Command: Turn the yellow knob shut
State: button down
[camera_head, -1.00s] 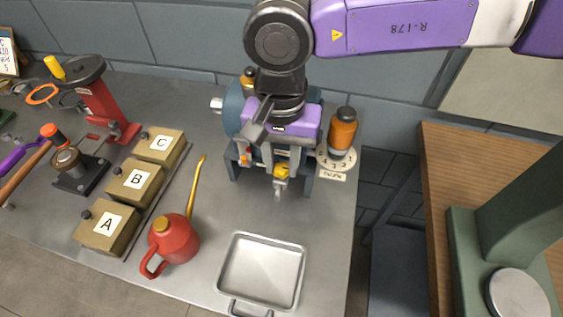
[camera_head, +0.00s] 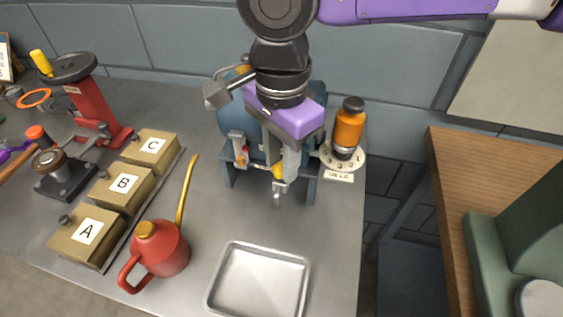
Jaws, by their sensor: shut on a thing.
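The blue-grey casing (camera_head: 231,118) stands on legs at the back of the metal bench. The yellow knob (camera_head: 278,171) is low on its front, above a small grey spout (camera_head: 278,198). My gripper (camera_head: 281,168) reaches down over the casing from above, its purple hand turned at an angle. Its fingers are shut on the yellow knob, which they partly hide. How far the knob is turned cannot be made out.
A numbered dial with an orange bottle (camera_head: 348,128) stands close right of the casing. A silver tray (camera_head: 258,285) lies in front. A red watering can (camera_head: 160,250) and boxes A, B and C (camera_head: 122,185) stand left. Bare bench lies between casing and tray.

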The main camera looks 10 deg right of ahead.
jog(key=shift+r, duration=0.1)
dwell(0.3)
jog(key=c, duration=1.1)
grip_release()
jog(key=shift+w, duration=0.1)
